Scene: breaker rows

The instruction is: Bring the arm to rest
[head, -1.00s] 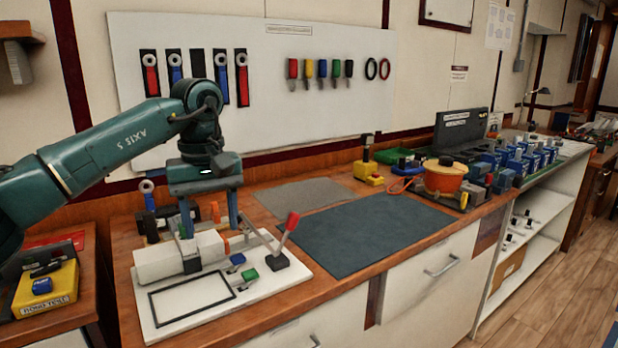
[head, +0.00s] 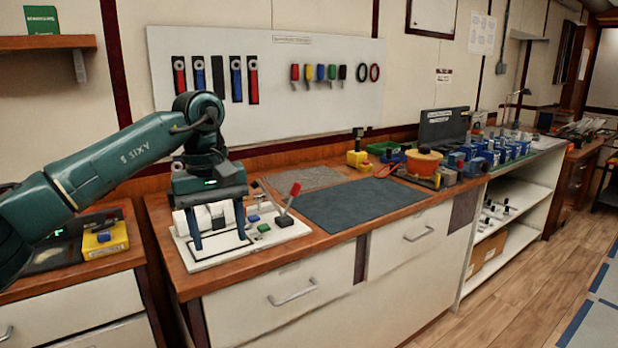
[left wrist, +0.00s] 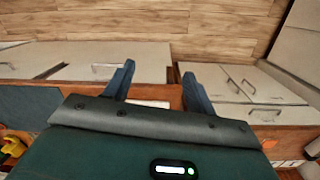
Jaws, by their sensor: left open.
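My left arm comes in from the left in the head view, with its left gripper (head: 217,226) pointing down. The two fingers are apart and nothing shows between them. The gripper appears over or in front of the white board (head: 285,237) with the red-handled lever (head: 293,192); I cannot tell the exact gap. In the left wrist view, the open fingers (left wrist: 155,88) show drawer fronts, the counter edge and the wooden floor beyond. My right gripper is not in view.
A dark mat (head: 365,205) lies on the wooden counter right of the board. An orange pot (head: 424,162) and several blue items stand farther right. A yellow box (head: 105,240) sits on the left cabinet. The wooden floor (head: 500,290) at front right is clear.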

